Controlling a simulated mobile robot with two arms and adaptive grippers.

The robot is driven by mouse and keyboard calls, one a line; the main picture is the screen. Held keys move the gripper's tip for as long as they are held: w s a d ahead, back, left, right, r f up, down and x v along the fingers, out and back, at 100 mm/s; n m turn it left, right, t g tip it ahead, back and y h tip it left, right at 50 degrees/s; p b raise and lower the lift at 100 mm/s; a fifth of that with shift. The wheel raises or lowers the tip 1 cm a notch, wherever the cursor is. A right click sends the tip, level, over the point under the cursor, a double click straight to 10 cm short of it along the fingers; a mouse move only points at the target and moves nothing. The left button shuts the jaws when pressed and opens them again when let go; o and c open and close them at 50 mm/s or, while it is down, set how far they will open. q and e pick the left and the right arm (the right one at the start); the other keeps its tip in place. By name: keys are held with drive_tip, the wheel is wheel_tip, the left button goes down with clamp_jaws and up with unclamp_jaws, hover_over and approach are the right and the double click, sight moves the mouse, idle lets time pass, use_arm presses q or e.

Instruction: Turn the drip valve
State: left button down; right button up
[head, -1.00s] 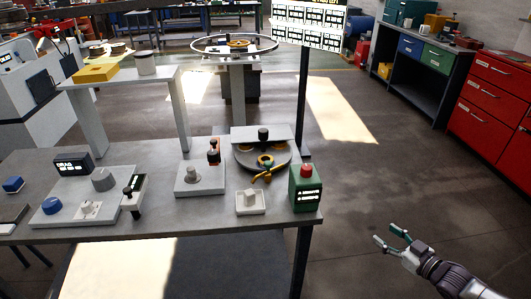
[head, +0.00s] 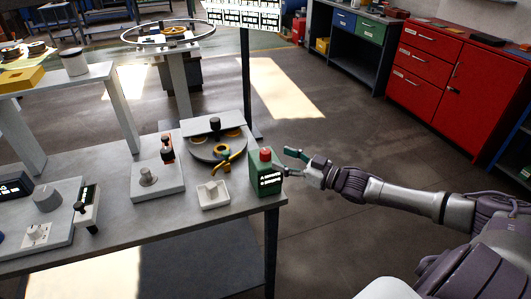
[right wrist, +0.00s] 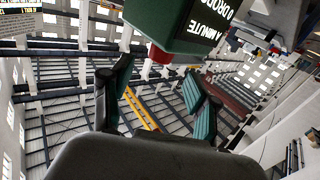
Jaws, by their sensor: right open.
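The drip unit is a green box (head: 267,182) at the right end of the grey bench, with a red knob (head: 265,154) on top. In the right wrist view the green box (right wrist: 180,25) appears upside down at the top, with lit text reading "0 DROPS A MINUTE", and the red knob (right wrist: 160,54) points down. My right gripper (head: 289,163) is open and empty, just right of the box at about knob height. In its wrist view the open fingers (right wrist: 158,92) are apart, with the knob beyond them, not between the pads. My left gripper is not in view.
On the bench (head: 110,252), a round grey fixture with a yellow lever (head: 226,160), a white switch block (head: 213,194) and a grey block with a knob (head: 157,182) stand left of the box. A dark post (head: 246,90) rises behind. Floor to the right is clear up to red cabinets (head: 440,85).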

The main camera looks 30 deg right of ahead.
sight(265, 151)
drive_tip(key=x, duration=0.6)
drive_tip(key=shift+w+a+p, duration=0.15)
drive_tip(key=shift+w+p, duration=0.1)
drive_tip(key=shift+p, duration=0.05)
clamp_jaws()
drive_tip(key=shift+r+h+p, duration=0.15)
drive_tip(key=shift+h+p, duration=0.15)
drive_tip(key=shift+p, duration=0.25)
drive_tip(key=m+h+p, duration=0.2)
drive_tip(key=h+p, duration=0.1)
drive_tip(key=m+t+h+p, duration=0.1)
drive_tip(key=m+h+p, duration=0.1)
drive_tip(key=h+p, duration=0.1)
drive_tip(key=shift+a+r+m+t+p, duration=0.15)
drive_tip(key=shift+m+t+p, duration=0.15)
drive_tip(key=shift+p, duration=0.1)
drive_tip(key=m+h+p, duration=0.2)
drive_tip(key=h, duration=0.1)
drive_tip(key=shift+f+m+h+p, duration=0.2)
drive_tip(key=shift+m+h, duration=0.15)
drive_tip(key=shift+h, duration=0.3)
drive_tip(key=shift+f+m+h+p, duration=0.15)
drive_tip(key=shift+m+h, duration=0.2)
drive_tip(key=shift+h, duration=0.3)
drive_tip(key=shift+r+g+h, duration=0.1)
drive_tip(key=shift+g+h, duration=0.2)
drive_tip(key=shift+g, duration=0.1)
